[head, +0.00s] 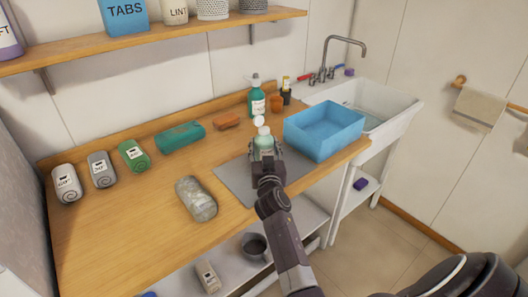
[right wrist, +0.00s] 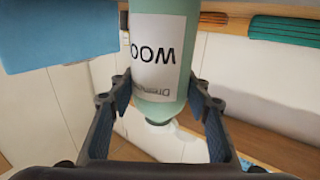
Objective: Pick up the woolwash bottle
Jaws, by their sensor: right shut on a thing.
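The woolwash bottle (head: 264,144) is pale green with a white cap and stands roughly upright over the grey mat (head: 232,182). My right gripper (head: 266,158) is shut on it, and its arm hides the lower part. In the right wrist view the bottle (right wrist: 163,88) appears upside down, with a white label partly reading "WOO". The two fingers of my right gripper (right wrist: 158,100) are on either side of it. Whether its base touches the mat is hidden. My left gripper is not in view.
A blue bin (head: 325,132) stands close to the right of the bottle. A teal pump bottle (head: 257,100) and a brown jar (head: 276,104) stand behind. The white sink (head: 365,105) is at right.

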